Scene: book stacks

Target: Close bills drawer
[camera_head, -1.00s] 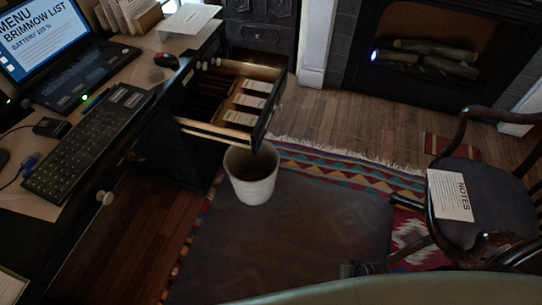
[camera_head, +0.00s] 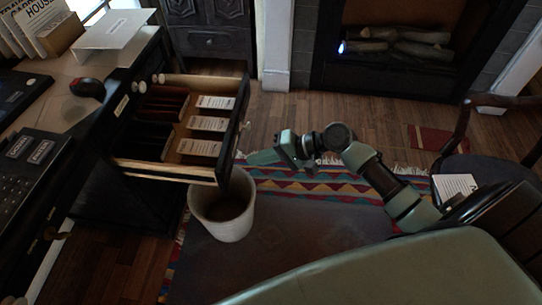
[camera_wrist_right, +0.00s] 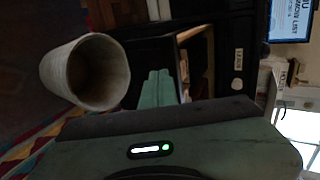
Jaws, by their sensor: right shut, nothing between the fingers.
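The open drawer (camera_head: 165,170) sticks out from the dark desk in the head view. It holds several white printed paper bundles (camera_head: 208,124) on its right side and dark dividers on its left. I cannot read a name on it. My right gripper (camera_head: 256,158) is shut and empty, just outside the drawer's front panel, its tips pointing at it. I cannot tell if they touch. In the right wrist view, the shut green fingers (camera_wrist_right: 158,88) lie in front of the dark, open drawer (camera_wrist_right: 192,38). My left gripper is not in view.
A white bin (camera_head: 225,210) stands on the patterned rug beneath the drawer's front corner. It also shows in the wrist view (camera_wrist_right: 88,72). A chair (camera_head: 500,160) with a paper on it is at the right. The floor (camera_head: 330,110) before the fireplace is clear.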

